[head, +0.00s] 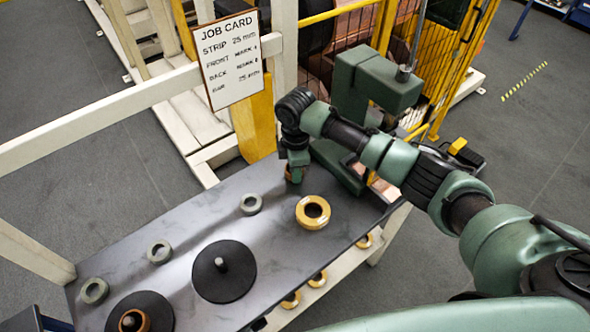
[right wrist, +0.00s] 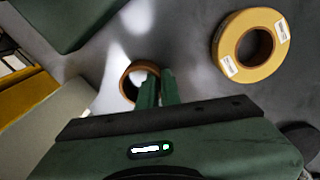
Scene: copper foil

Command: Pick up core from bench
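The core, a small brown cardboard-like ring (right wrist: 126,86), stands on the dark bench (head: 190,215) near its far right end. A bit of it (head: 289,174) shows under my right gripper (head: 296,172) in the head view. In the right wrist view, my right gripper (right wrist: 159,92) has its two green fingers close together, one over the ring's opening and one outside, with the ring's wall between them. It appears shut on that wall. The core appears at bench level; the contact itself is partly hidden by the fingers. My left gripper is not in view.
A yellow roll (head: 313,212) lies close by, also in the right wrist view (right wrist: 250,45). A green machine (head: 360,85) stands just behind my gripper. Several grey rings (head: 251,204) and a black disc with a post (head: 224,272) occupy the bench. A job card (head: 230,60) hangs behind.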

